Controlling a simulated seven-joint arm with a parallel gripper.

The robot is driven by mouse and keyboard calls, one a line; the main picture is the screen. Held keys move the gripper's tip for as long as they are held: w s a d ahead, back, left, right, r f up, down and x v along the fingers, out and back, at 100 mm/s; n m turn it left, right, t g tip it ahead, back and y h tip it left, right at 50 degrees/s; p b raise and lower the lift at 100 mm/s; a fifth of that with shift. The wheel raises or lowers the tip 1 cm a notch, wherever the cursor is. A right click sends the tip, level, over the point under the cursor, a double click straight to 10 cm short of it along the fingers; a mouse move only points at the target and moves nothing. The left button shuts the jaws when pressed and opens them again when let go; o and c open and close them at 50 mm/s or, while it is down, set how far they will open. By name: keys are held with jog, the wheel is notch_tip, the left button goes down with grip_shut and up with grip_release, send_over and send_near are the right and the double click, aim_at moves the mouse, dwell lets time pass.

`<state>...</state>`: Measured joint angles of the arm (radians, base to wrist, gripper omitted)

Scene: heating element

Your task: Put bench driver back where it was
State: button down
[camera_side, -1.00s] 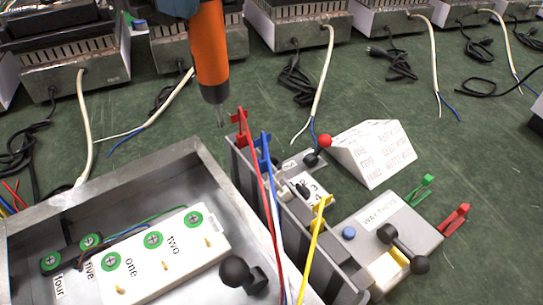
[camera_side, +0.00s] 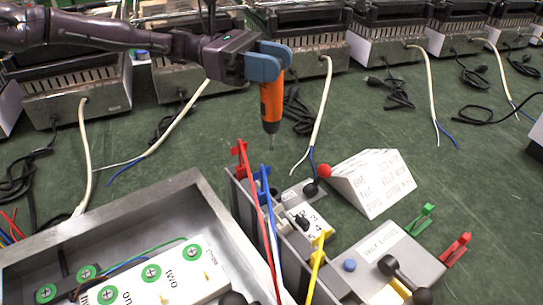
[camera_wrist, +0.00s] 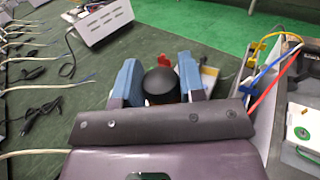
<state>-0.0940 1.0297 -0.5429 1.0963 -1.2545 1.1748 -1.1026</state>
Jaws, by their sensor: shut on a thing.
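The bench driver (camera_side: 271,103) is orange with a dark tip and a thin metal bit pointing down. It hangs upright in my gripper (camera_side: 268,68), whose blue fingers are shut on its top end. In the side view its bit is above the green bench, behind the red clip and left of the white sloped block. In the wrist view the driver's round black end (camera_wrist: 161,85) sits between the two blue fingers of my gripper (camera_wrist: 160,82). Whether the bit touches the bench cannot be told. No holder for the driver can be made out.
A metal tray (camera_side: 130,200) holds a white terminal block (camera_side: 165,280). A grey rack with red, blue and yellow clips (camera_side: 262,190) stands beside it. A white sloped block (camera_side: 370,182) and a grey tester (camera_side: 385,255) are at right. Heater units with cords line the back.

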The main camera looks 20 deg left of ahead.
aim_at(271, 144)
notch_tip(271, 144, down, 16)
jog(key=shift+r, duration=0.15)
dwell(0.3)
jog(key=shift+f, duration=0.2)
jog(key=shift+f, duration=0.15)
jog(key=c, duration=0.7)
grip_release()
jog(key=shift+f, duration=0.15)
jog(key=shift+r, duration=0.5)
jog(key=a, duration=1.2)
